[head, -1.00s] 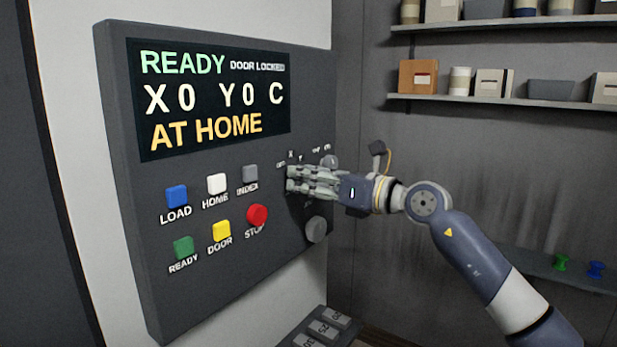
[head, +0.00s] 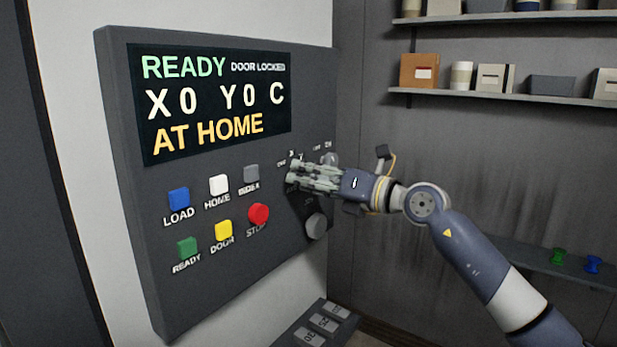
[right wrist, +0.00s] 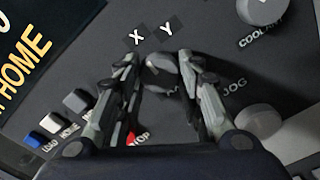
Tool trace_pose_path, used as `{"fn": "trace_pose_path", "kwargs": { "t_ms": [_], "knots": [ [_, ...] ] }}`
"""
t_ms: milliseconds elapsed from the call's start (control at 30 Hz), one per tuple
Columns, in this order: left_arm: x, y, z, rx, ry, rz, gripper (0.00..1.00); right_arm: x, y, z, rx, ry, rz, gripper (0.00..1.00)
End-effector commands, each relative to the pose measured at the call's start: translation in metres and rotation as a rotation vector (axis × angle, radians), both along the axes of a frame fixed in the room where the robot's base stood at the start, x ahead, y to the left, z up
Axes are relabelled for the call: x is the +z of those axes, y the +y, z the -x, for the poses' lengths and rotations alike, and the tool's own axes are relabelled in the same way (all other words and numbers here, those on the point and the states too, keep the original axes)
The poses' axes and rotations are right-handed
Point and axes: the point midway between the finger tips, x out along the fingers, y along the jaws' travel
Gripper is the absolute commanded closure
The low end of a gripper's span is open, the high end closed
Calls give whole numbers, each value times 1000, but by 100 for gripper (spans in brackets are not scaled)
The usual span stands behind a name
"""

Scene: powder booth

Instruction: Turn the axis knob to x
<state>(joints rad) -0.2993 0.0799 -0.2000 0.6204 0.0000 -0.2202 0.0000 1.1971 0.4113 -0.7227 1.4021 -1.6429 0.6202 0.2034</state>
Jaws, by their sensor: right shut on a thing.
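The axis knob (right wrist: 162,75) is a small grey round knob on the dark control panel (head: 150,290), below the printed X (right wrist: 136,38) and Y (right wrist: 167,29) labels. My right gripper (right wrist: 160,72) has its fingertips on either side of the knob and is shut on it. In the head view the right gripper (head: 292,178) reaches the panel from the right, and its fingers hide the knob there. I cannot make out which label the knob points to. The display (head: 215,100) reads READY, DOOR LOCKED, X0 Y0 C, AT HOME. My left gripper is not in view.
The coolant knob (right wrist: 262,10) and the jog knob (head: 316,226) are close to the gripper. The red stop button (head: 258,215) and several coloured buttons lie to its left. Shelves (head: 480,97) with boxes hang on the right wall.

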Motion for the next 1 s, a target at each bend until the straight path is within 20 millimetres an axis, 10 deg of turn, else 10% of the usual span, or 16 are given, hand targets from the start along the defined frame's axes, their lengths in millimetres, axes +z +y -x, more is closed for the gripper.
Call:
{"fn": "trace_pose_path", "kwargs": {
  "t_ms": [200,233,300,733,1000],
  "knots": [
    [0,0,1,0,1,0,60,4,-2,-1,-4,-7,-6,90],
    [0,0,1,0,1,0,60,4,-2,-1,-4,-7,-6,62],
    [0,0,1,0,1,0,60,4,-1,-1,-4,-6,-5,46],
    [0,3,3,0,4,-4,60,1,-5,2,-2,-4,-2,46],
    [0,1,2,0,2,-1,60,0,-43,29,-4,-3,1,46]
  ]
}}
